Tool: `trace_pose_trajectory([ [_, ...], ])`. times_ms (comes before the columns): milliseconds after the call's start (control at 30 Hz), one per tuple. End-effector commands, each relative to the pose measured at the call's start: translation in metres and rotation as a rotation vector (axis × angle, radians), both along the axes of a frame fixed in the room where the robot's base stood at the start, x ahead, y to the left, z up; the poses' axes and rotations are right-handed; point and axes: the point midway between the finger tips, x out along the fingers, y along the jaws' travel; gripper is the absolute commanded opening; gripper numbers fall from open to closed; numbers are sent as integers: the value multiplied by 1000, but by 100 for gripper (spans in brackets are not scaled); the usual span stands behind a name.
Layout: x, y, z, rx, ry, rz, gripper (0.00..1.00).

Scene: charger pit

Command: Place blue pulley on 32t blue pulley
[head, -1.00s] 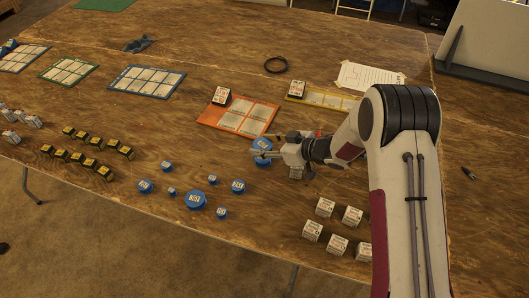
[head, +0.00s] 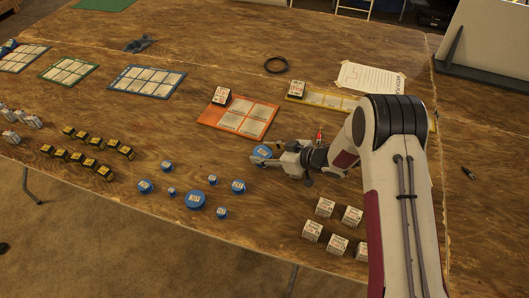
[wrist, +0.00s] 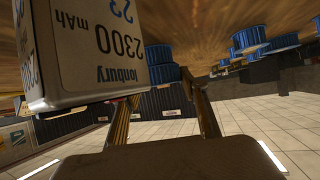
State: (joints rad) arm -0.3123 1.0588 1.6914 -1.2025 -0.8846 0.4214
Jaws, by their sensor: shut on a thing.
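My gripper (head: 272,158) is low over the table, left of my forearm, shut on a blue pulley (head: 261,152) at its fingertips. In the wrist view, which is upside down, a dark blue pulley (wrist: 163,74) shows between the two fingers (wrist: 163,100), partly hidden by a white box. I cannot tell whether it touches the table or another pulley. A large blue pulley (head: 195,200) lies on the table to the lower left, among several smaller ones (head: 238,186). Their labels are too small to read, so I cannot tell which is 32t.
A white battery box (wrist: 90,50) is very close to the wrist camera. Several white boxes (head: 325,207) stand near the front edge. An orange sheet (head: 237,117) lies behind the gripper, and yellow-black blocks (head: 85,142) stand at left.

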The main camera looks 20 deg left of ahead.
Motion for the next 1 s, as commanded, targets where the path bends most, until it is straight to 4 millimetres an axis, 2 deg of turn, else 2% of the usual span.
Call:
trace_pose_trajectory([
  [67, 0, 0, -2, 1, 0, 0, 4],
  [100, 0, 0, -2, 0, 1, 0, 51],
  [133, 0, 0, -2, 0, 1, 0, 59],
  [667, 0, -1, 2, 0, 0, -1, 60],
  [1000, -8, -30, 18, 0, -1, -2, 60],
])
